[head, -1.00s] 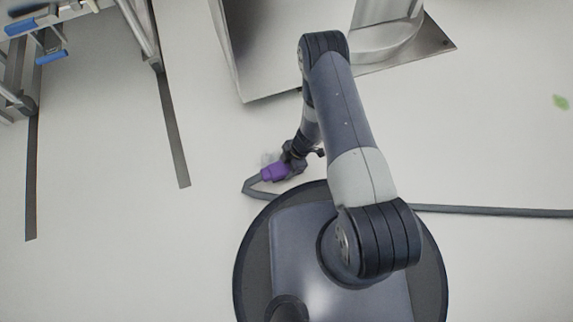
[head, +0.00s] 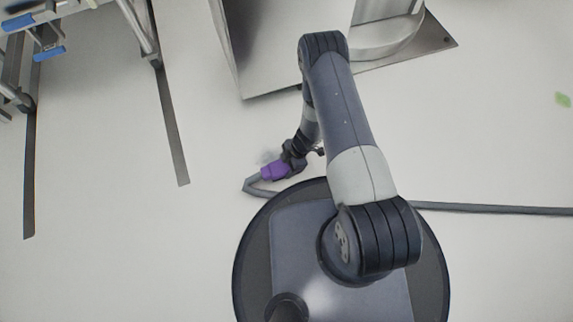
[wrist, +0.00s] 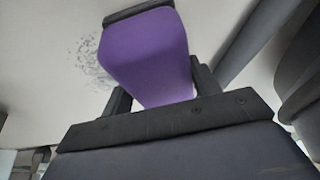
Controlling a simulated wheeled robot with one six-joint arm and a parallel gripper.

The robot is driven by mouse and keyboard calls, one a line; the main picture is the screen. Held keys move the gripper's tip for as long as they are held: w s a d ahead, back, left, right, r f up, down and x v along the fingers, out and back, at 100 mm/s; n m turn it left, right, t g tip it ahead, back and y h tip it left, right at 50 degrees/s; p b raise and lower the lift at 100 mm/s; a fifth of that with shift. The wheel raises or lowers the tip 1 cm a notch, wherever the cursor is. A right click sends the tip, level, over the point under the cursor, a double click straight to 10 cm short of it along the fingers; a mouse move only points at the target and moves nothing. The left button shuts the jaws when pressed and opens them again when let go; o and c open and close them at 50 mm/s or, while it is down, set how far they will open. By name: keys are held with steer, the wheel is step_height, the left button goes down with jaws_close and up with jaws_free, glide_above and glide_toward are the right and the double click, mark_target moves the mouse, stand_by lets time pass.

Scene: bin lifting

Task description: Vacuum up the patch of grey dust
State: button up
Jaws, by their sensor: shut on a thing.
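A dark nozzle edge (wrist: 137,13) shows at the handle's far end. The grey dust patch (wrist: 92,62) lies on the floor just left of the handle in the wrist view. In the head view the dust (head: 268,156) is a faint smudge, partly hidden by the handle and gripper.
A metal cabinet-like body (head: 285,50) stands ahead on the floor. A ladder-like metal frame (head: 25,60) with blue parts is at the upper left. Dark strips (head: 170,125) run along the floor. Open floor lies left.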

steer(key=shift+f+b, duration=0.6)
steer(key=shift+f, duration=0.25)
